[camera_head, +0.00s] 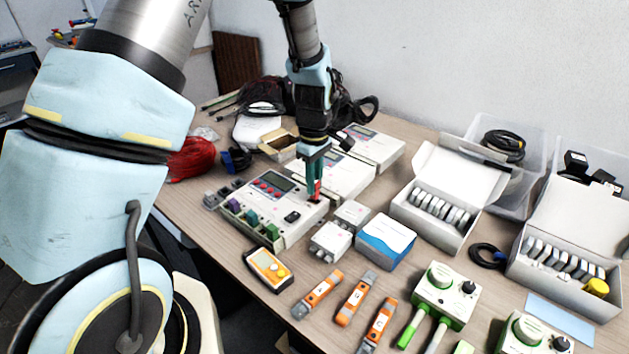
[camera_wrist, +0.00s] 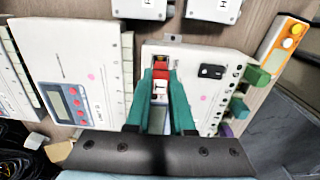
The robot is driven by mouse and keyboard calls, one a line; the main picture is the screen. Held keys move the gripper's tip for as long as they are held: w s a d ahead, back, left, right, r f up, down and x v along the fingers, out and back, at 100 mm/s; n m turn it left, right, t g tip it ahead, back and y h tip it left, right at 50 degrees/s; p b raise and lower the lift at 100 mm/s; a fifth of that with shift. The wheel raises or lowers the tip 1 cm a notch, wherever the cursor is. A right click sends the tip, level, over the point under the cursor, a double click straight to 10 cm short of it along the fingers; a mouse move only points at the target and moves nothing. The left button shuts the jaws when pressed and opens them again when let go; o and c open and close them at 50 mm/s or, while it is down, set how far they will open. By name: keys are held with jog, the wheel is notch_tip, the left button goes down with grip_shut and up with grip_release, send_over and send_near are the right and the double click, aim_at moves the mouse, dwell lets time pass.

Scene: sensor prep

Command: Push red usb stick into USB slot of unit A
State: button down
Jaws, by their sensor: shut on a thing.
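My gripper (camera_head: 315,188) points down over the right part of a white unit with a screen, red buttons and green and purple plugs (camera_head: 258,222). Its teal fingers are shut on the red USB stick (camera_head: 318,188). In the wrist view the stick (camera_wrist: 160,74), with a white label, stands between the fingertips (camera_wrist: 161,82) above the same unit (camera_wrist: 205,60). The stick's lower end and the slot are hidden, so I cannot tell whether it is in the slot. I cannot read which unit is A.
More white units (camera_head: 335,172) stand behind in a row; one shows beside the fingers (camera_wrist: 85,65). A yellow meter (camera_head: 267,268), small grey boxes (camera_head: 331,241) and a blue-white box (camera_head: 386,240) lie in front. An open carton (camera_head: 471,179) stands to the right.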

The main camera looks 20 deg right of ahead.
jog(key=shift+f, duration=1.1)
dwell(3.4)
jog(key=c, duration=0.5)
grip_release()
jog(key=shift+c, duration=0.2)
jog(key=shift+r, duration=0.1)
jog(key=shift+r+p, duration=2.7)
jog(key=shift+r, duration=0.75)
